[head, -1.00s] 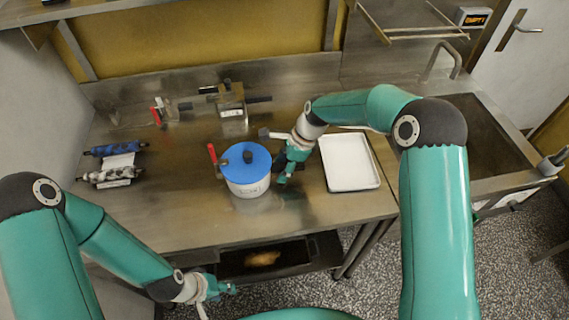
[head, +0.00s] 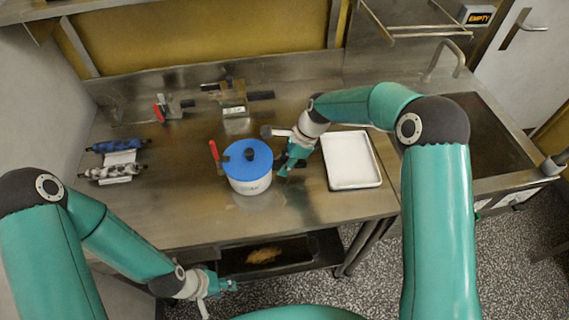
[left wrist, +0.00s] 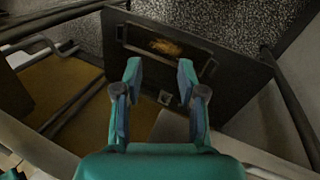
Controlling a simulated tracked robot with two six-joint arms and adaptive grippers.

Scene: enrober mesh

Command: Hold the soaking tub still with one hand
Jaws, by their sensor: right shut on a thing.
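The soaking tub (head: 250,186) is a white round tub with a blue lid and a dark knob. It stands upright on the steel bench, left of the tray. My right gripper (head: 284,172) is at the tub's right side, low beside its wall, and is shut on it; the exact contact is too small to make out. My left gripper (head: 226,286) is below the bench's front edge, well away from the tub. The left wrist view shows its two fingers (left wrist: 160,82) apart with nothing between them.
A white tray (head: 352,181) lies right of my right gripper. A red-handled tool (head: 214,151) is at the tub's left. Patterned rollers (head: 116,160) lie at far left, and clamps (head: 234,98) stand at the back. A dark shelf tray (head: 300,260) is under the bench.

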